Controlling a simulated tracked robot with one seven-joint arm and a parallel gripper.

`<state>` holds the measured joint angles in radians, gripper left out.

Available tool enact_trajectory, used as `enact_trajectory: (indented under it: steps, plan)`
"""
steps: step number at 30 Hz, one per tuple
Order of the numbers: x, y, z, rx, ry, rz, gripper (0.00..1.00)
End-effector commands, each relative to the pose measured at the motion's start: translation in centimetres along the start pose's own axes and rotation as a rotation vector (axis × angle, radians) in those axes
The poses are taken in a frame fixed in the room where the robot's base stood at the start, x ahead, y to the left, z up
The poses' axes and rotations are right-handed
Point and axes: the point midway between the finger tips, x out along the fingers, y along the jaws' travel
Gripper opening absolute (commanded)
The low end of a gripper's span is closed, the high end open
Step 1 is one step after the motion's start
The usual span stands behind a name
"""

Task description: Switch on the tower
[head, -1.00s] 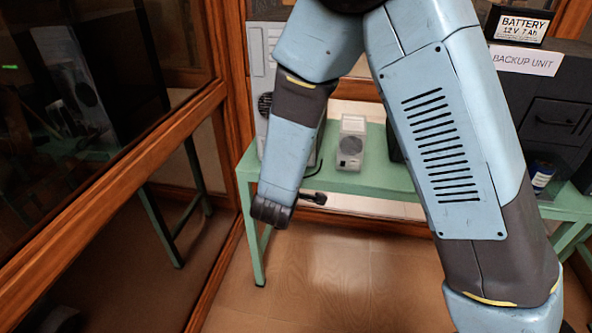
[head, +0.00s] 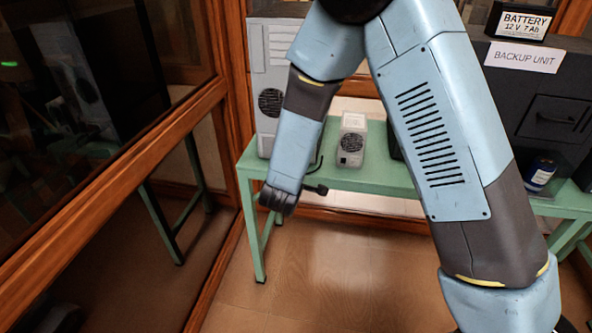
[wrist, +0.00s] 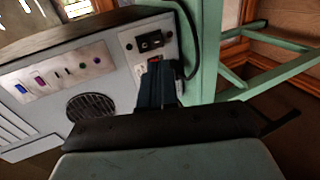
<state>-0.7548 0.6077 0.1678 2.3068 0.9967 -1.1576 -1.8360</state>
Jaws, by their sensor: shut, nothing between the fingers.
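The tower (head: 271,88) is a light grey computer case standing at the left end of the green table, partly hidden by my arm in the head view. In the wrist view, the tower (wrist: 112,88) shows a panel with coloured ports, a round fan grille and a black power socket (wrist: 150,41). My gripper (wrist: 158,66) is shut and empty. Its fingertips are just below the socket in the picture, at a small red-and-white patch which they partly cover. I cannot tell whether they touch it. In the head view the fingers are hidden behind my wrist.
A small grey box (head: 351,140) stands on the green table (head: 375,178) right of the tower. A dark backup unit (head: 525,95) bears a battery (head: 518,23). A black cable (wrist: 190,30) runs beside the socket. A wood-framed glass wall (head: 110,160) is close on the left.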

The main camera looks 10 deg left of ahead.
Motion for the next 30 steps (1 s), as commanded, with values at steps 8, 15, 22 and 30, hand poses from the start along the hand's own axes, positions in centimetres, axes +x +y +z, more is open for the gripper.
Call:
enact_trajectory:
  steps: [8,15,22,30]
  plan:
    - [5.0,0.0,0.1,0.002,-0.003,0.0,0.0]
    - [8.1,0.0,0.0,0.002,-0.001,0.0,0.0]
    - [9.0,0.0,-0.1,0.0,0.0,0.0,0.0]
    - [9.0,0.0,-0.1,0.0,0.001,0.0,0.0]
